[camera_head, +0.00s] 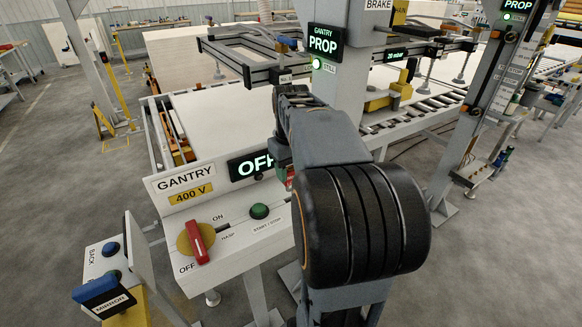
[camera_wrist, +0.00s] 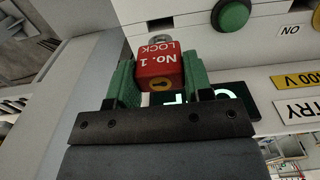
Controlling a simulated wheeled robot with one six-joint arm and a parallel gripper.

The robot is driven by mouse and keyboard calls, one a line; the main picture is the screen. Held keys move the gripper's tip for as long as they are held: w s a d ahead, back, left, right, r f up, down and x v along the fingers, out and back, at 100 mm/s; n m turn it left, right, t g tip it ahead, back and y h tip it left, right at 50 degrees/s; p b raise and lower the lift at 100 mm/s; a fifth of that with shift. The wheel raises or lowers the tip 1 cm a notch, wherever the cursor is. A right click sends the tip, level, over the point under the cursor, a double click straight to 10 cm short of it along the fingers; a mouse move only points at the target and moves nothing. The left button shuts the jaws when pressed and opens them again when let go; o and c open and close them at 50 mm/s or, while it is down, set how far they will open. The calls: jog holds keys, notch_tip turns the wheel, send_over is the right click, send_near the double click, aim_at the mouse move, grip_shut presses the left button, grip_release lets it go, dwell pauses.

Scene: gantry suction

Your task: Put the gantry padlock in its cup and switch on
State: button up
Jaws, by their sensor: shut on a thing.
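A red padlock labelled "No. 1 LOCK" (camera_wrist: 160,68) is held between the green fingers of my gripper (camera_wrist: 155,85). Its keyhole faces the wrist and its grey shackle points away, near the grey panel. I cannot tell whether the shackle touches anything. In the head view my gripper (camera_head: 286,172) is beside the gantry panel (camera_head: 236,228), mostly hidden by my arm. The red-handled switch (camera_head: 197,243) on a yellow disc lies left of it, between ON and OFF labels. The display (camera_head: 250,165) reads OFF. I cannot make out a cup.
A green button (camera_head: 259,211) sits right of the switch; it also shows in the wrist view (camera_wrist: 234,14). A mirror stand (camera_head: 108,275) is at lower left. The gantry frame (camera_head: 262,65) and roller conveyor (camera_head: 405,118) lie behind. Open floor lies at right.

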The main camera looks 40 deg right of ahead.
jog(key=shift+f+b, duration=0.3)
jog(key=shift+f, duration=0.5)
jog(key=shift+f, duration=0.2)
jog(key=shift+f+b, duration=1.55)
jog(key=shift+f, duration=0.45)
jog(key=o, duration=1)
jog(key=shift+r, duration=0.1)
jog(key=shift+o, duration=0.2)
notch_tip(320, 180, up, 14)
jog(key=shift+f+p, duration=0.15)
jog(key=shift+p, duration=0.85)
jog(key=shift+c, duration=0.4)
